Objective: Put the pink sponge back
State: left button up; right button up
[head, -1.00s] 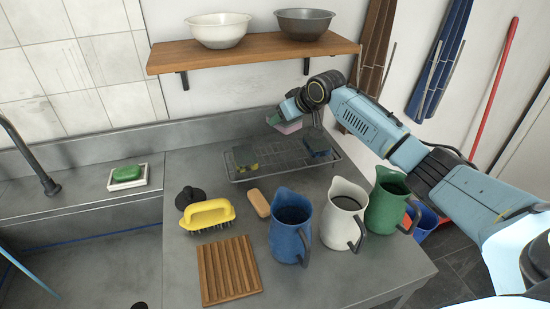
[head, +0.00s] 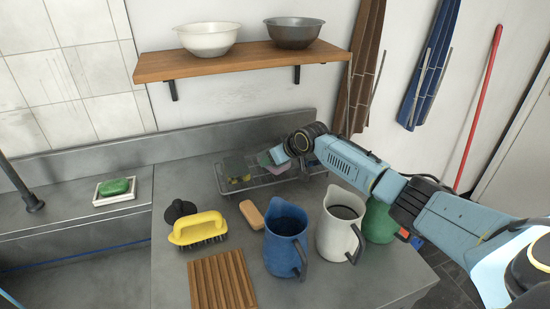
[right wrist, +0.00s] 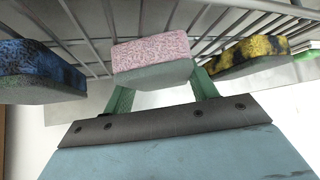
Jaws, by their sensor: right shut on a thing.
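The pink sponge (right wrist: 150,50) has a speckled pink face and a grey-green layer. It shows clearly in the right wrist view, between the green fingers of my right gripper (right wrist: 158,78), which is shut on it. In the head view my right gripper (head: 272,157) is at the wire rack (head: 262,184) at the back of the counter, and the sponge is mostly hidden there. A blue-and-black sponge (right wrist: 38,68) and a yellow-and-black sponge (right wrist: 246,54) flank the pink one at the rack wires. I cannot tell whether the pink sponge touches the wires. My left gripper is out of view.
A blue jug (head: 285,240), a white jug (head: 338,230) and a green jug (head: 379,224) stand in front of the rack, under my right arm. A yellow brush (head: 197,229) and a wooden slatted board (head: 220,281) lie left. A shelf (head: 245,62) with two bowls hangs above.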

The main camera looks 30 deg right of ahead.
jog(key=shift+f, duration=0.1)
jog(key=o, duration=1.1)
jog(key=shift+s+d+r, duration=0.1)
jog(key=shift+s+r, duration=0.25)
jog(key=shift+r, duration=0.2)
jog(key=p+v, duration=0.1)
jog(key=v, duration=1)
jog(key=shift+s+p, duration=0.1)
jog(key=shift+p, duration=0.3)
